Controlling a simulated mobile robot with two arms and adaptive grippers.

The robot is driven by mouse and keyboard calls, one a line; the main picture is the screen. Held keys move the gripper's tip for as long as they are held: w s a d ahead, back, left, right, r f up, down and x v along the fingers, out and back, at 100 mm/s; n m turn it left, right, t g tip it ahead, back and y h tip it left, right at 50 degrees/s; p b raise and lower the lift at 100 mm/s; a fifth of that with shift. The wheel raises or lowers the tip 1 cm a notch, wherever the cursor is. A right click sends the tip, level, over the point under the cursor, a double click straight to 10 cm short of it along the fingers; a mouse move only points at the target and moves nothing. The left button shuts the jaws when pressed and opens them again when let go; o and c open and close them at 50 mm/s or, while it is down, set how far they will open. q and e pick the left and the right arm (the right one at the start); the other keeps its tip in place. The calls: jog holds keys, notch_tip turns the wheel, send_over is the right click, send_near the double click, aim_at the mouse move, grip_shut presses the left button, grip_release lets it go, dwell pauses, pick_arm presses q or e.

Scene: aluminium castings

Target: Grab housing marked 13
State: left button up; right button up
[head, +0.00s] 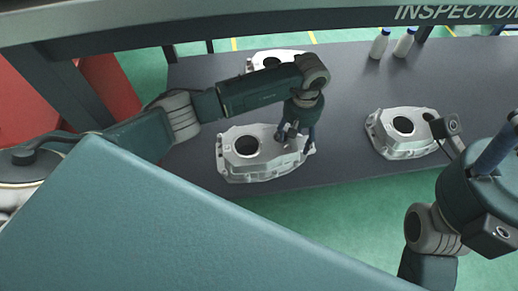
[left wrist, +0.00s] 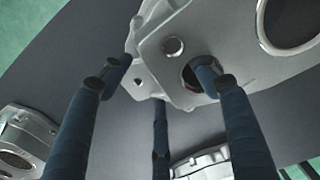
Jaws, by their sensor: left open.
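Three silver housings show in the head view: one at the near left (head: 232,166), one behind it at the far edge (head: 291,54), partly hidden by my left arm, and one at the right (head: 385,139). No number can be read on any. My left gripper (head: 293,138) is open, fingers pointing down over the right end of the near left housing. In the left wrist view, that housing (left wrist: 222,38) fills the upper right; the spread fingers (left wrist: 160,85) hold nothing, and the right finger overlaps a small hole. Contact cannot be told. My right arm is at the right edge; its fingers are unclear.
The housings lie on a dark grey table (head: 335,160). A grey beam marked INSPECTION crosses the top. A red object (head: 108,86) is at the left. The table between the near left and right housings is clear.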

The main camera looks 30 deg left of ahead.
pick_arm(q)
grip_shut()
jog(key=shift+w+r, duration=0.1)
jog(key=shift+r, duration=0.05)
jog(key=shift+r, duration=0.1)
